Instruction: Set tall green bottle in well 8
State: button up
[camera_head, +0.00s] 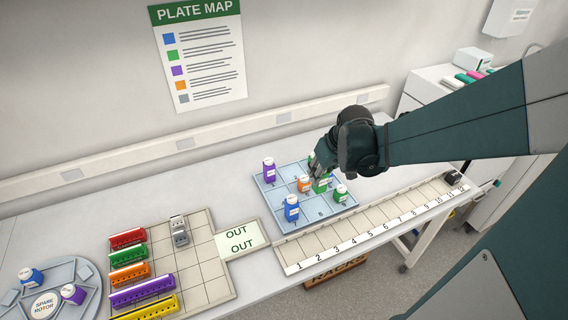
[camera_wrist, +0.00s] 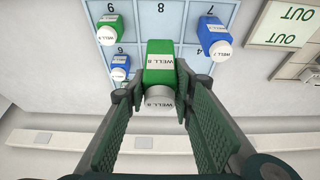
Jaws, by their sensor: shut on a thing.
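My gripper (camera_head: 322,174) is shut on a green bottle (camera_wrist: 160,68) with a pale cap; its label reads WELL 8. The held bottle also shows in the head view (camera_head: 321,186), partly covered by the gripper. It is over the middle of the blue numbered tray (camera_head: 320,226); whether it touches the tray I cannot tell. The cell marked 8 (camera_wrist: 160,14) looks bare at the tray's front edge, between a blue bottle (camera_head: 291,208) by 7 and another green bottle (camera_head: 341,193) by 9.
A small blue bottle (camera_wrist: 120,67) stands by 6, near the left finger. A numbered strip (camera_head: 375,230) runs along the front; an OUT card (camera_head: 238,239) lies left.

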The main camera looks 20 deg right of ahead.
aim_at(319, 185)
jog(key=shift+f+b, duration=0.3)
jog(key=shift+f, duration=2.65)
jog(key=shift+f+b, duration=0.3)
jog(key=shift+f, duration=1.75)
jog(key=shift+f, duration=0.15)
jog(key=o, duration=0.9)
jog(key=shift+r, duration=0.25)
jog(key=p+v, duration=0.1)
jog(key=v, duration=1)
jog(key=shift+s+r+p, duration=0.25)
jog(key=shift+r+p, duration=0.05)
jog(key=shift+r, duration=0.05)
